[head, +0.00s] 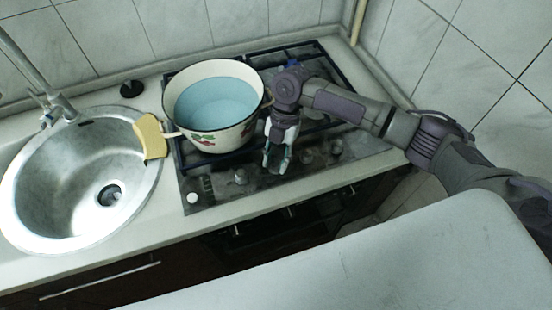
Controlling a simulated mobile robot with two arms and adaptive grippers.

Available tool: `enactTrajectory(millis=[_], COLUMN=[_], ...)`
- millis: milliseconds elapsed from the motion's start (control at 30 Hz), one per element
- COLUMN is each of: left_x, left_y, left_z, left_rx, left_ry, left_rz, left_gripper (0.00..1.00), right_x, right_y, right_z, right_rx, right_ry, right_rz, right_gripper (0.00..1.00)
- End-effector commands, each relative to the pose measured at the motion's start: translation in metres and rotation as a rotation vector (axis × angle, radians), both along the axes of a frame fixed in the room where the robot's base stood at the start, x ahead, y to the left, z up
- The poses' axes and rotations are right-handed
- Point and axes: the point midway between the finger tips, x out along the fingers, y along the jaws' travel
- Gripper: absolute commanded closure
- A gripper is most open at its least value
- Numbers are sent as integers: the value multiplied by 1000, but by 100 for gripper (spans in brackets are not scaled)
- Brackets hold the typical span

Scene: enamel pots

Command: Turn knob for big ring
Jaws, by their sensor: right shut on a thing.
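My right gripper (277,160) reaches in from the right and points down at the hob's front control strip. It is shut on a knob, which its fingers largely hide. Other knobs show along the strip: a white one (192,197) at the left end, a grey one (240,176) left of the gripper, and others (307,156) to its right. The gas hob (213,186) has dark grates. The burner rings under the pot are hidden. My left gripper is not in view.
A white enamel pot (240,130) with blue inside stands on the hob, close left of my right gripper. A yellow cloth or sponge (150,137) lies at the rim of the steel sink (60,215). A tiled wall (170,25) is behind.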

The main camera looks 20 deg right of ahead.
Motion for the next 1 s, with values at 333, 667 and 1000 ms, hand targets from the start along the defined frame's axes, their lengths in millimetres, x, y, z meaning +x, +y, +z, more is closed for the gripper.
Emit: enactTrajectory(millis=[333, 667, 1000], left_x=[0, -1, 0], left_y=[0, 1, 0], left_z=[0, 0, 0], left_rx=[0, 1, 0], left_ry=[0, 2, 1], left_rz=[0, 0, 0], left_gripper=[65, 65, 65], right_x=[0, 2, 21], right_y=[0, -2, -19], right_z=[0, 6, 66], right_rx=[0, -1, 0], right_ry=[0, -2, -4], right_rz=[-1, -3, -3], right_gripper=[39, 39, 39])
